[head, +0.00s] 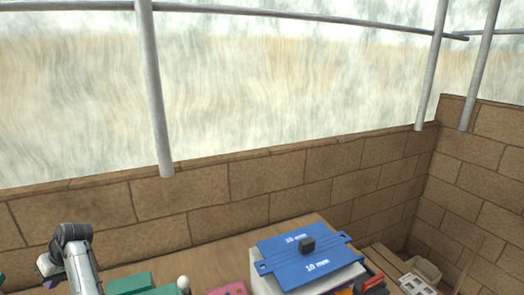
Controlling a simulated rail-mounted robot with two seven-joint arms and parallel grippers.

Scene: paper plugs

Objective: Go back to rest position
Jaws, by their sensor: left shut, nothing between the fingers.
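My left arm rises at the lower left of the head view, with a dark joint on top. My left gripper (48,270) is small and partly hidden at the lower left edge of that arm. It looks shut, and I see nothing held in it. It is left of the green block and well apart from the blue plate. My right gripper is not in view.
A green block (130,284) and a pink piece (228,289) lie on the wooden table (205,266). A brick wall (290,183) stands behind.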

